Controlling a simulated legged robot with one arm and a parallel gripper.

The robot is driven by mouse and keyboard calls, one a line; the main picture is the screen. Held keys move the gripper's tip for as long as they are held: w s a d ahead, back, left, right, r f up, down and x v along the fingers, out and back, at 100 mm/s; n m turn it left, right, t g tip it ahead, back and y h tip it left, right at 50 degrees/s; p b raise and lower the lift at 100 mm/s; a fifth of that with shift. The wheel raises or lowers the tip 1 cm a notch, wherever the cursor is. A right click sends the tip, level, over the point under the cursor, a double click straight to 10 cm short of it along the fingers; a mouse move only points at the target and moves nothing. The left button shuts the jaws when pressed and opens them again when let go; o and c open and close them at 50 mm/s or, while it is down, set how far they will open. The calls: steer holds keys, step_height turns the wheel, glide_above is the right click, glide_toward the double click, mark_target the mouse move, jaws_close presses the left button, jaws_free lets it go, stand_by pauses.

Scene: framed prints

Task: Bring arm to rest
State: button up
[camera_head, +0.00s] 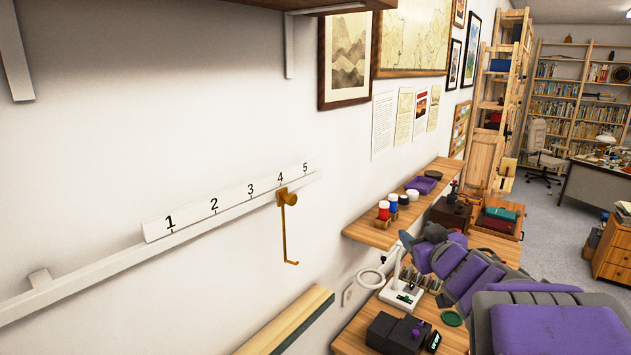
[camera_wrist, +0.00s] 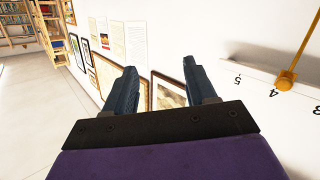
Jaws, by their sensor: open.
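My arm, purple and grey, reaches from the lower right of the head view toward the workbench and wall shelf. My gripper (camera_wrist: 157,88) shows in the wrist view with its two dark fingers apart and nothing between them. White wall and framed prints lie beyond the fingers. In the head view the gripper end is small and partly hidden behind my arm links, near the wooden shelf (camera_head: 376,233).
A numbered white rail (camera_head: 230,199) with a brass hook (camera_head: 287,226) runs along the left wall. A workbench (camera_head: 352,340) holds a white-based lamp (camera_head: 401,292) and dark boxes. Paint jars (camera_head: 383,210) stand on the shelf. Open floor (camera_head: 555,220) lies at the right.

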steer(key=s+d+f+m+g+h+b, duration=0.2)
steer(key=s+f+m+g+h+b, duration=0.15)
steer(key=s+f, duration=0.6)
steer(key=s+d+f+m+g+h+b, duration=0.25)
steer(key=s+f+g+b, duration=0.2)
steer(key=s+f, duration=0.45)
steer(key=s+a+f+g+y+b, duration=0.1)
steer(key=s+a+f+g+b, duration=0.1)
steer(key=s, duration=0.6)
steer(key=s+a+f+n+g+y+b, duration=0.1)
steer(key=s+a+f+g+y+b, duration=0.1)
steer(key=s+a+f+g, duration=0.2)
steer(key=s+a+f+n+g+y+b, duration=0.1)
steer(key=s+a+f+g, duration=0.3)
steer(key=s, duration=0.9)
steer(key=a+f+b, duration=0.1)
steer(key=a+f, duration=0.2)
steer(key=f, duration=0.2)
steer(key=shift+f, duration=0.2)
